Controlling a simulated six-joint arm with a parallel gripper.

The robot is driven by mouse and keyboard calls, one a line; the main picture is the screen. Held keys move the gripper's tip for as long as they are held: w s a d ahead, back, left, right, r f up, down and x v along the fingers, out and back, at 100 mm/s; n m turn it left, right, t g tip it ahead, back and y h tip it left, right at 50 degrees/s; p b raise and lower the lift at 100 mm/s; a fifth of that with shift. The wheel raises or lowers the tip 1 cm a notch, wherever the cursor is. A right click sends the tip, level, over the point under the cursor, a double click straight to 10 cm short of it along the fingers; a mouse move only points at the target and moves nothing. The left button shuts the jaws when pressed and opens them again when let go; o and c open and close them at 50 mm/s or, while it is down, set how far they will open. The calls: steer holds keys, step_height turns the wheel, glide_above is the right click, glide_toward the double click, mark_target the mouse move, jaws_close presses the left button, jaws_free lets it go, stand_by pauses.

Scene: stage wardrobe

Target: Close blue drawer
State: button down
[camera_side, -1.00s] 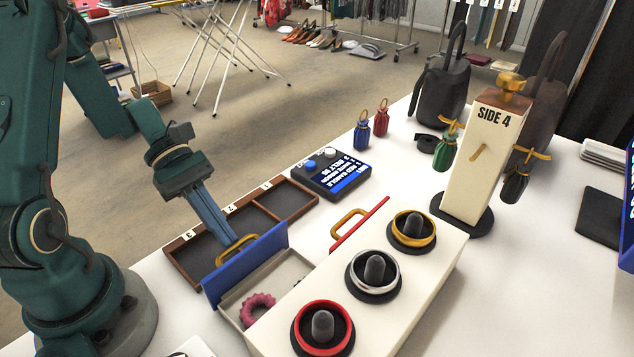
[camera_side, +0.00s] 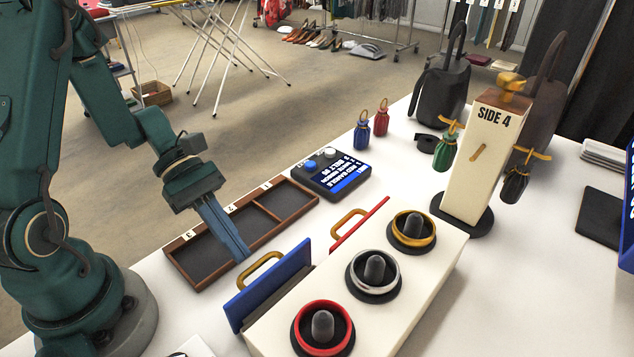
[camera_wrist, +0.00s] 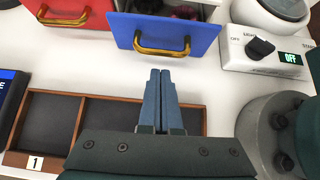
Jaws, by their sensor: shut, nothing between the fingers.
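The blue drawer (camera_side: 277,284) is a blue front panel with a yellow handle (camera_side: 258,271), in the side of a white cabinet (camera_side: 420,282). A narrow gap shows between panel and cabinet in the side view. In the wrist view, the blue front (camera_wrist: 196,39) and its handle (camera_wrist: 162,49) are at top centre, with part of the drawer's inside and dark reddish contents visible behind. My gripper (camera_side: 244,257) is shut and empty, its fingertips close to the handle. In the wrist view, the fingertips (camera_wrist: 160,72) are just below the handle, apparently apart from it.
A red drawer front (camera_side: 358,226) stands beside the blue one. A wooden compartment tray (camera_side: 290,226) lies under and beside my gripper. A control box (camera_side: 331,174) is behind the tray. A white switch unit (camera_wrist: 262,62) and a round grey base show right in the wrist view.

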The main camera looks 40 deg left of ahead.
mark_target(261, 266)
steer(key=a, duration=0.3)
steer(key=shift+a+r, duration=0.2)
steer(key=shift+a, duration=0.05)
steer(key=a+r+h, duration=0.1)
steer(key=a, duration=0.2)
steer(key=a+r+h, duration=0.1)
steer(key=a+h, duration=0.1)
steer(key=a+r+h, duration=0.1)
steer(key=a+h, duration=0.1)
steer(key=a, duration=0.1)
steer(key=shift+w+a, duration=0.15)
steer(key=shift+a, duration=0.2)
steer(key=shift+d+f+h, duration=0.1)
steer(key=shift+f+h, duration=0.2)
steer(key=shift+f, duration=0.05)
steer(key=x, duration=1.3)
steer(key=shift+d+f, duration=0.15)
steer(key=shift+d, duration=0.25)
steer(key=shift+r+x, duration=0.25)
steer(key=shift+x, duration=0.85)
steer(key=shift+r+x, duration=0.2)
steer(key=shift+x, duration=0.9)
steer(key=shift+d, duration=0.15)
